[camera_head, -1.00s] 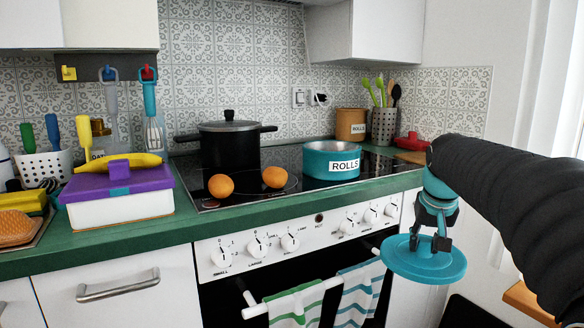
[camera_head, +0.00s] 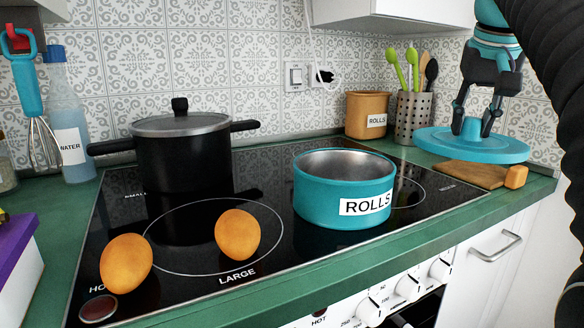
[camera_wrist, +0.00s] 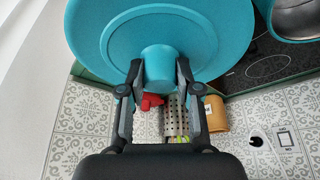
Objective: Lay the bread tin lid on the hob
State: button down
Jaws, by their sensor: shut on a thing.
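The teal lid (camera_head: 472,146) is a round disc held roughly level in the head view, at the right, in the air by the counter's right end. My gripper (camera_head: 474,118) is shut on its knob from above; the knob shows between the fingers in the wrist view (camera_wrist: 159,68). The teal tin marked ROLLS (camera_head: 325,208) stands open and empty on the black glass hob (camera_head: 300,255), left of the lid. It shows partly at the upper right of the wrist view (camera_wrist: 296,18).
A black lidded pot (camera_head: 180,160) stands at the hob's back left. Two orange round things (camera_head: 237,234) lie at its front left. A brown ROLLS canister (camera_head: 367,115) and a utensil holder (camera_head: 411,118) stand behind. A wooden board (camera_head: 462,174) lies below the lid.

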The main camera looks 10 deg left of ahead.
jog(key=shift+w+r, duration=0.15)
jog(key=shift+w, duration=0.1)
jog(key=w+a+f, duration=0.2)
jog(key=w, duration=0.1)
jog(key=w+a+f, duration=0.2)
jog(key=w, duration=0.1)
jog(key=w+a+f+b, duration=0.1)
jog(key=w+a+f, duration=0.1)
jog(key=w+f, duration=0.1)
jog(key=shift+a, duration=0.4)
jog(key=shift+w+f, duration=0.1)
jog(key=shift+w, duration=0.05)
jog(key=shift+f+b, duration=0.8)
jog(key=shift+f, duration=1.1)
jog(key=c, duration=0.8)
grip_release()
jog(key=shift+f, duration=0.1)
